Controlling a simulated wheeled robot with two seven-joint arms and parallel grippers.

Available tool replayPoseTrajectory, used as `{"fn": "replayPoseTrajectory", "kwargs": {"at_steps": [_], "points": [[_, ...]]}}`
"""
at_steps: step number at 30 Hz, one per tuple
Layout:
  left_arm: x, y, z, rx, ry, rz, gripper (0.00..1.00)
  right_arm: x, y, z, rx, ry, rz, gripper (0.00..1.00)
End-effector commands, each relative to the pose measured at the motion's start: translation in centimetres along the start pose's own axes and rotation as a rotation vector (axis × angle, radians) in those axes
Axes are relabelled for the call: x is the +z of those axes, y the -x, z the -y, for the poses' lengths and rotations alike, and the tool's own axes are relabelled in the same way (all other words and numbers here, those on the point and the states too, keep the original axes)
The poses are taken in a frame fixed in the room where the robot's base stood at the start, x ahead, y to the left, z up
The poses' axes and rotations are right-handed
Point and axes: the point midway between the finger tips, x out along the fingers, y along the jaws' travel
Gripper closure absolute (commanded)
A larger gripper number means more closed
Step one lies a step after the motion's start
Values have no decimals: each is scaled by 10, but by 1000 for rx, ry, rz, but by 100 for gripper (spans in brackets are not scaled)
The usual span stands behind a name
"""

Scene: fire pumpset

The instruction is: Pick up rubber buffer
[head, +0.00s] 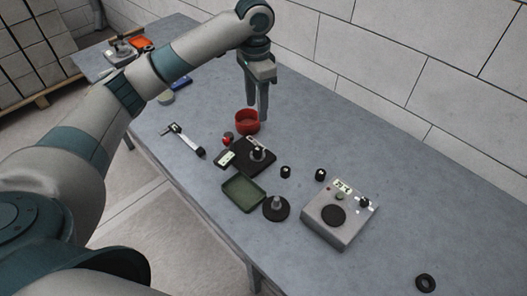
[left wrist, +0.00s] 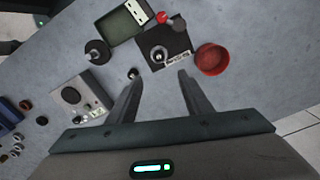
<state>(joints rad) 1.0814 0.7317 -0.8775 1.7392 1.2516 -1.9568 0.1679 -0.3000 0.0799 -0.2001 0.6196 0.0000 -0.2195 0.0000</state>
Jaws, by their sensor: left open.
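Two small black cylinders with pale tops, which look like rubber buffers, stand on the table. One buffer (head: 286,171) is beside the black plate and the other buffer (head: 320,174) is nearer the grey box. One buffer (left wrist: 132,73) shows in the left wrist view, just beyond the left fingertip; I cannot tell which one it is. My left gripper (head: 257,112) points down, open and empty, close to the red bowl in the head view. Its spread fingers (left wrist: 160,76) also show in the left wrist view. My right gripper is out of view.
A red bowl (head: 247,128), a black plate (head: 243,164) with a fitting, a green tray (head: 243,190), a round dark base (head: 276,212) and a grey control box (head: 318,228) crowd the middle. A black ring (head: 425,283) lies front right. The table's back right is clear beside the wall.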

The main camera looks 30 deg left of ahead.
Motion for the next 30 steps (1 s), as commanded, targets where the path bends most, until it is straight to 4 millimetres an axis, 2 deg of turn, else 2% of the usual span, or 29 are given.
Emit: {"fn": "replayPoseTrajectory", "kwargs": {"at_steps": [9,14,20,30], "points": [[0,0,0,0,0,1,54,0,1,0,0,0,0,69],[0,-8,0,1,0,2,54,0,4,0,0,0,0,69],[1,-36,-1,2,0,4,54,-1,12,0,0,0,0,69],[1,-96,-1,2,1,3,54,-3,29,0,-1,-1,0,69]]}}
